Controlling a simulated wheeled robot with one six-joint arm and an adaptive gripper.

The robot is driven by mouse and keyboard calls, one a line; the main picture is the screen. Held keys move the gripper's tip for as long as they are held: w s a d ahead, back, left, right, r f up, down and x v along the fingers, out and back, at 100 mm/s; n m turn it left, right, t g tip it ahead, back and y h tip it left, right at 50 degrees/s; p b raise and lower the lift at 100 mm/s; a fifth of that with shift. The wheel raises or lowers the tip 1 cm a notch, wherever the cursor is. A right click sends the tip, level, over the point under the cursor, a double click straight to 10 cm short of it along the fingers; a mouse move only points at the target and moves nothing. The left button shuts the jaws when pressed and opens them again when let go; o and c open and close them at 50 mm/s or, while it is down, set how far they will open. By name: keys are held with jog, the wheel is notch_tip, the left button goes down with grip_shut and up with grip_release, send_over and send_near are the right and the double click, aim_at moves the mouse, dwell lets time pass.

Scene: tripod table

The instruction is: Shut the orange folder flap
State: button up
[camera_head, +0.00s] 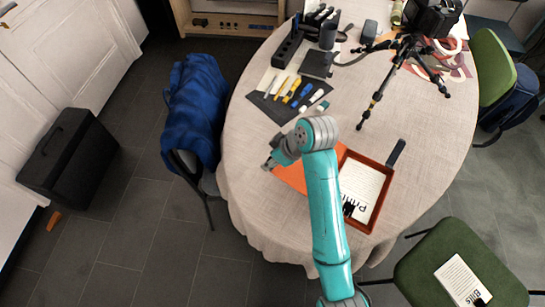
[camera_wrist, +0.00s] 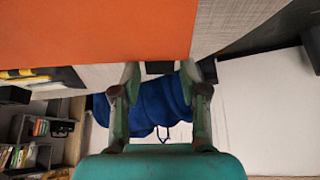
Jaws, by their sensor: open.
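The orange folder (camera_head: 378,162) lies on the table, its raised rim around a white sheet with printed letters (camera_head: 362,188) and a black clip (camera_head: 349,208). Its orange flap (camera_head: 292,178) is open and extends to the left of the folder, partly hidden by my arm. In the wrist view the flap (camera_wrist: 95,30) fills the upper left, close to the camera. My gripper (camera_head: 270,163) is at the flap's left end in the head view. In the wrist view its two fingers (camera_wrist: 160,88) are apart with nothing held between them. I cannot tell whether they touch the flap.
A dark mat (camera_head: 290,98) with several tools lies behind the folder. A tripod (camera_head: 385,85) stands farther back, and a black strip (camera_head: 396,152) lies right of the folder. A chair with a blue jacket (camera_head: 196,105) stands left of the table (camera_head: 245,215).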

jog(key=c, duration=0.4)
jog(key=shift+v, duration=1.25)
jog(key=shift+r, duration=0.35)
jog(key=shift+v, duration=1.35)
jog(key=shift+a+r, duration=0.1)
